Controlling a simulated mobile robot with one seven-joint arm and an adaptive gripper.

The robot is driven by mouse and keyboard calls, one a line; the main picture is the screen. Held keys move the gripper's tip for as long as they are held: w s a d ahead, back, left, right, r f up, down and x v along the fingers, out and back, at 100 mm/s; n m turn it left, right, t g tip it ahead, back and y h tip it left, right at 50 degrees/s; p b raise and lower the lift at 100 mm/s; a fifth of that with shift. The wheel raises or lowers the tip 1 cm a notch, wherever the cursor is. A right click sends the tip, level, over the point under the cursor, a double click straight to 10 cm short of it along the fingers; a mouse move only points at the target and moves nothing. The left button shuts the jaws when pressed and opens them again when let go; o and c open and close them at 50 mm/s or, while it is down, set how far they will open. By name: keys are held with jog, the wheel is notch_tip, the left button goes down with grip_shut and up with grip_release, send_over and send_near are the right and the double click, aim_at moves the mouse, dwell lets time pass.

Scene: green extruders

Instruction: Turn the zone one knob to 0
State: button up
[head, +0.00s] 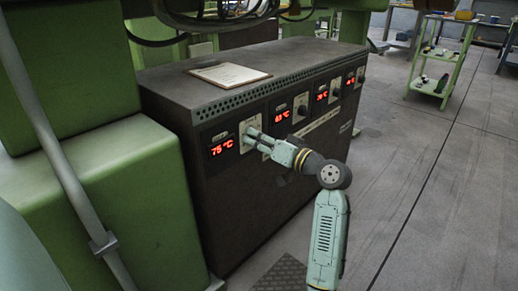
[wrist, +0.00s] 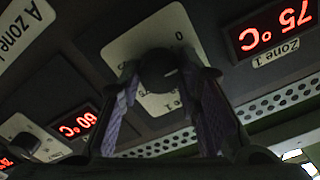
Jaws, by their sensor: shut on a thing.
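The zone one knob (wrist: 157,70) is a dark round knob on a pale dial plate (wrist: 120,48) in the wrist view, which shows the panel upside down. A 0 mark is printed near the plate's edge. My gripper (wrist: 165,85) has its two fingers on either side of the knob, shut on it. In the head view my gripper (head: 254,137) reaches the leftmost plate on the cabinet front and hides the knob. The zone one display (head: 222,146) beside it reads 75 °C in red; it also shows in the wrist view (wrist: 276,28). The knob's pointer direction is unclear.
The dark cabinet (head: 255,195) has several more displays and knobs to the right, including a second display (head: 282,116). A paper sheet (head: 228,73) lies on top. Green machinery (head: 120,190) stands close on the left. The floor (head: 400,180) at right is clear.

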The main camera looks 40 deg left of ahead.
jog(key=n+b, duration=0.3)
jog(key=n, duration=0.1)
jog(key=shift+f+b, duration=0.25)
jog(key=shift+b, duration=0.05)
jog(key=shift+r+n+b, duration=0.15)
jog(key=shift+n+b, duration=0.55)
jog(key=shift+n, duration=0.5)
jog(key=o, duration=1.1)
jog(key=shift+r, duration=0.1)
jog(key=shift+o, duration=0.2)
jog(key=shift+d, duration=0.15)
jog(key=s+d, duration=0.1)
jog(key=d, duration=1)
jog(key=shift+d, duration=0.35)
jog(key=shift+r, duration=0.1)
